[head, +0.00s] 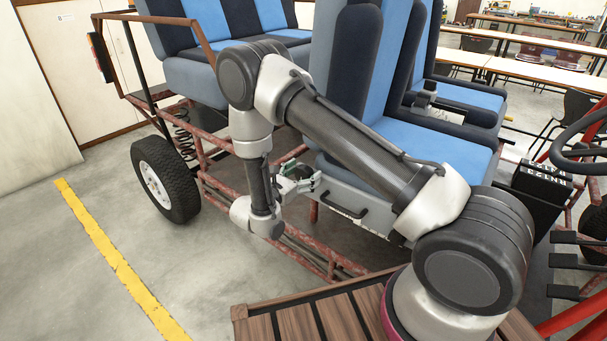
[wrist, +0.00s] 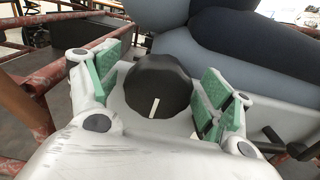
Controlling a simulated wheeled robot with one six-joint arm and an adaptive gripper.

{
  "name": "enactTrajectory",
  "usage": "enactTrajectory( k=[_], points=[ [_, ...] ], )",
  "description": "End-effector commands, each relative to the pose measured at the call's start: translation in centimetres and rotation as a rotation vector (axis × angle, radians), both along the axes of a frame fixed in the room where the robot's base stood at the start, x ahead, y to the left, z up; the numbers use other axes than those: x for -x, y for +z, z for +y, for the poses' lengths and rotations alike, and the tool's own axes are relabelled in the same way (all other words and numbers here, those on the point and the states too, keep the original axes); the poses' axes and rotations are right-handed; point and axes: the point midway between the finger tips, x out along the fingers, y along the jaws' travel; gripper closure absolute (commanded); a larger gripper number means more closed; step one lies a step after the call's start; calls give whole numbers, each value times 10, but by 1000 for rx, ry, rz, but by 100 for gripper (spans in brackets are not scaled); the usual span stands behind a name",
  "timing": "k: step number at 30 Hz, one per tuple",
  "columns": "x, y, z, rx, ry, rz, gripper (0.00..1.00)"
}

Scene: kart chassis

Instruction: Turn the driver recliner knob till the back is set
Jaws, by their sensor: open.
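The recliner knob (wrist: 158,88) is a round dark knob with a white line, in the middle of the wrist view. The line points down and slightly left in that view. My gripper (wrist: 160,95) is open, with one green-padded finger on each side of the knob and visible gaps between pads and knob. The driver seat's back (head: 352,60) is blue and dark and stands nearly upright above the blue cushion (head: 440,140).
The rusty red tube frame (head: 222,178) runs below and beside my gripper. A black handle (head: 345,207) is on the seat base. The rear wheel (head: 165,180) is at the left. A black box (head: 540,190) and steering wheel (head: 585,140) are at the right. Floor at the left is clear.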

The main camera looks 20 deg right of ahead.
Motion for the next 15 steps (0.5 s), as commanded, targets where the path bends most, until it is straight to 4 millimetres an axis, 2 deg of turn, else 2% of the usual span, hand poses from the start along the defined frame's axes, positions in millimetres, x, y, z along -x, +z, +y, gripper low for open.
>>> enactTrajectory(
  k=[2,9,15],
  points=[
    [0,0,0,0,0,0,22],
    [0,0,0,0,0,0,64],
    [0,0,0,3,0,4,64]
  ],
)
